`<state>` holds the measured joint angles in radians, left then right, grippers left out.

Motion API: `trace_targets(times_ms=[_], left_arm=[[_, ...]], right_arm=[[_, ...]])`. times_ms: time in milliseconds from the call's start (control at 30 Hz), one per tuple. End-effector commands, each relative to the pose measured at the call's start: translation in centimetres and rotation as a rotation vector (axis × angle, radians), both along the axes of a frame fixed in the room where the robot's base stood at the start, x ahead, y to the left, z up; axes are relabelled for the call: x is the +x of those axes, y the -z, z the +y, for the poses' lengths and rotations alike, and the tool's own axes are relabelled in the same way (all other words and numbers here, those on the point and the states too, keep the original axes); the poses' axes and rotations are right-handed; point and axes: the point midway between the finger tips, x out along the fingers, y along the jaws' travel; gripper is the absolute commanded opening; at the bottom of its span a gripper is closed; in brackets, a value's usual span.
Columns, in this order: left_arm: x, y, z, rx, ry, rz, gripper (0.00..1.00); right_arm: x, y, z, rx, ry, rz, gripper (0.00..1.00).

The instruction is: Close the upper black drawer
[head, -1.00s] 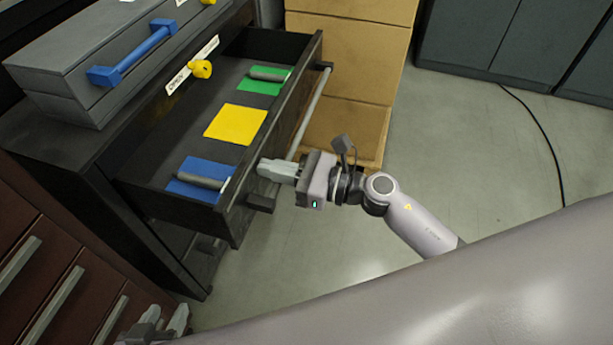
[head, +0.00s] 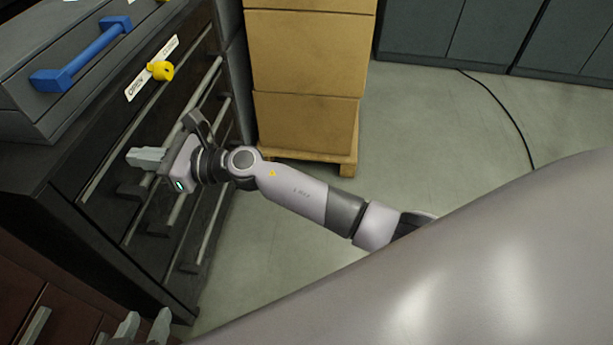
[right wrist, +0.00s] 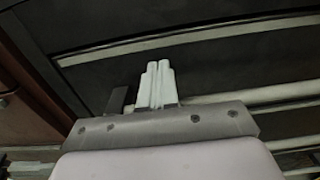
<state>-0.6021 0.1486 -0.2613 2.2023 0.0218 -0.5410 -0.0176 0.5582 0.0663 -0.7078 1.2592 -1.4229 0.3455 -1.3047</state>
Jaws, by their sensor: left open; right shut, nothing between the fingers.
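The upper black drawer (head: 166,118) is in the black cabinet at the left of the head view. Its front looks flush with the cabinet and its inside is out of sight. My right gripper (head: 134,157) is shut and empty, with its fingertips against or very close to the drawer front near its left end. In the right wrist view the shut fingers (right wrist: 156,84) point at the dark drawer front (right wrist: 205,65); I cannot tell whether they touch it. My left gripper (head: 143,325) is open and empty at the bottom left edge of the head view.
A grey case with a blue handle (head: 80,55) stands on the cabinet, near a yellow knob (head: 161,71). Cardboard boxes (head: 305,60) on a pallet stand behind. Brown drawers (head: 18,285) are at lower left. The floor (head: 420,130) to the right is clear except for a cable.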

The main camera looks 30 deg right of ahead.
Motion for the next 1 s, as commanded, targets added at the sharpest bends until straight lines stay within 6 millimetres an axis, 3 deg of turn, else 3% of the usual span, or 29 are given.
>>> trace_targets(times_ms=[700,1000], left_arm=[[0.42,-0.55,-0.15,0.004,0.01,-0.024,0.47],[0.28,0.0,-0.01,0.01,0.012,-0.019,0.47]], right_arm=[[0.66,-0.38,0.8,0.003,0.005,-0.006,0.0],[0.94,-0.26,-0.18,0.003,0.004,-0.007,0.0]])
